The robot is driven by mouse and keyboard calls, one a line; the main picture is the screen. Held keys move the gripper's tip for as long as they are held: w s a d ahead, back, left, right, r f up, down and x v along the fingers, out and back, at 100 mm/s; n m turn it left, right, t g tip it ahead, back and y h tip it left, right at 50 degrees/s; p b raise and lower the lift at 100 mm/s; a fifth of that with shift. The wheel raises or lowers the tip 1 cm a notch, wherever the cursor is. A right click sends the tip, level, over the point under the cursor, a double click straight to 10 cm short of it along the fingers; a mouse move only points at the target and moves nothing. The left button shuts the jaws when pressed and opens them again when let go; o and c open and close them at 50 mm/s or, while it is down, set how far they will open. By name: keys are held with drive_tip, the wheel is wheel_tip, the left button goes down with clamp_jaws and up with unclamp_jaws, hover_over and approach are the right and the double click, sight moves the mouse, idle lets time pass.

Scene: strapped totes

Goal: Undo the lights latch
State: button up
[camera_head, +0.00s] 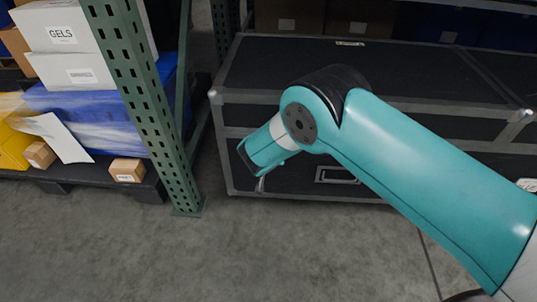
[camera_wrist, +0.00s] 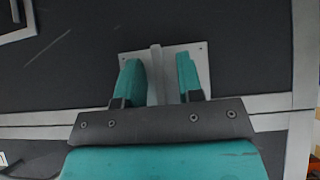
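A large black case (camera_head: 390,75) with metal edges stands behind my arm in the head view. In the wrist view, a metal latch (camera_wrist: 200,58) has a pale plate on the case's dark face and a narrow upright lever. My gripper (camera_wrist: 159,75) is open, with one teal finger on each side of the lever and a visible gap to each. In the head view my gripper (camera_head: 261,184) is near the left part of the case front and mostly hides the latch. I cannot read a name on this latch.
A green rack upright (camera_head: 146,105) stands left of the case. Boxes and a low dark pallet (camera_head: 150,186) lie beyond it. A recessed handle (camera_head: 336,175) is on the case front. Bare concrete floor (camera_head: 220,255) is open in front.

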drive_tip(key=p+v, duration=0.5)
drive_tip(key=v, duration=1.2)
drive_tip(key=shift+s+r, duration=0.15)
drive_tip(key=s+d+r+n+g+y, duration=0.1)
drive_tip(key=s+d+r+g, duration=0.15)
drive_tip(key=d+r, duration=0.35)
drive_tip(key=s+d+r+g, duration=0.2)
drive_tip(key=d+r+g, duration=0.1)
drive_tip(key=r, duration=0.6)
drive_tip(key=s+d+r+n+g+y, duration=0.2)
drive_tip(key=s+d+r+n, duration=0.15)
drive_tip(key=s+r, duration=0.4)
drive_tip(key=s+d+r+n+g+y, duration=0.1)
drive_tip(key=s+d+r+n+y, duration=0.3)
drive_tip(key=s, duration=0.7)
wheel_tip(320, 180, up, 29)
drive_tip(key=d+m+h+p, duration=0.1)
drive_tip(key=h+p, duration=0.1)
drive_tip(key=p, duration=2.5)
drive_tip(key=shift+s+p, duration=0.3)
drive_tip(key=shift+s, duration=0.2)
drive_tip(key=shift+d+g, duration=0.1)
drive_tip(key=shift+g, duration=0.15)
